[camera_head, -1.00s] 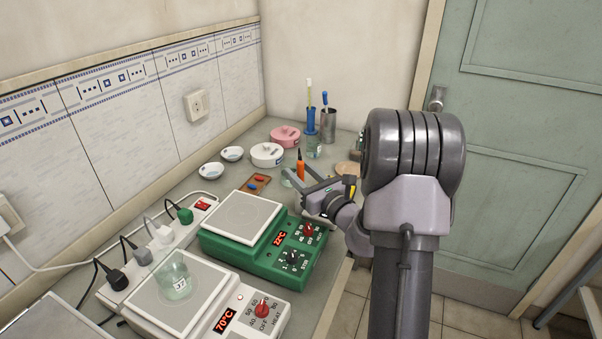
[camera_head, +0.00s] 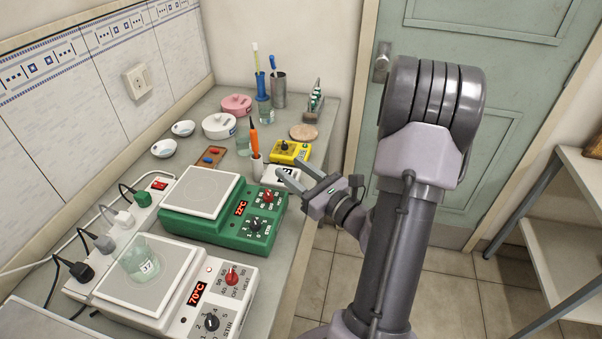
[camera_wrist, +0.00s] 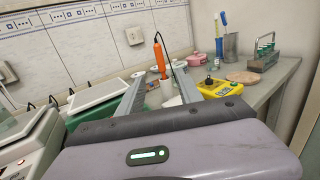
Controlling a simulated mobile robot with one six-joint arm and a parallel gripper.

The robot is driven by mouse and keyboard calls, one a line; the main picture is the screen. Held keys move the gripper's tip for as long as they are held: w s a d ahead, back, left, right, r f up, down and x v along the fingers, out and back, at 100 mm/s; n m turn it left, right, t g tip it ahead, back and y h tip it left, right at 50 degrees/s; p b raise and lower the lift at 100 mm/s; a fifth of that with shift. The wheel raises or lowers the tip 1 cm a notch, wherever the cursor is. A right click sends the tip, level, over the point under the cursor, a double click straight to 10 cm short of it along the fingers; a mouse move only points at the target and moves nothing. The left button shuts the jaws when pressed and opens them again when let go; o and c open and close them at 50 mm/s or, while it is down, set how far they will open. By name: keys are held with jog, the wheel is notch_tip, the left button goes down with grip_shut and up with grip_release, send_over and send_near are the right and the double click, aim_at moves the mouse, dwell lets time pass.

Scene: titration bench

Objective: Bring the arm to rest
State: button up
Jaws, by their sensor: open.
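My gripper (camera_head: 308,181) is open and empty. In the head view it hangs at the right edge of the bench, beside the green hotplate (camera_head: 212,212) that reads 22°C. Its fingers point left and back, toward the far part of the bench. In the wrist view the two fingers (camera_wrist: 158,97) stand apart, with an orange pen-like probe (camera_wrist: 160,62) and a yellow device (camera_wrist: 216,88) beyond them. The rest of my arm fills the right middle of the head view.
A white hotplate (camera_head: 180,312) reading 70°C carries a beaker (camera_head: 141,259) at the front left. The yellow device (camera_head: 290,152), orange probe (camera_head: 254,140) and a tube rack (camera_head: 314,104) stand farther back. A shelf (camera_head: 570,202) is at the right; floor between is clear.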

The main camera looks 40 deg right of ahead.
jog(key=shift+s+f, duration=0.1)
jog(key=shift+s, duration=1.1)
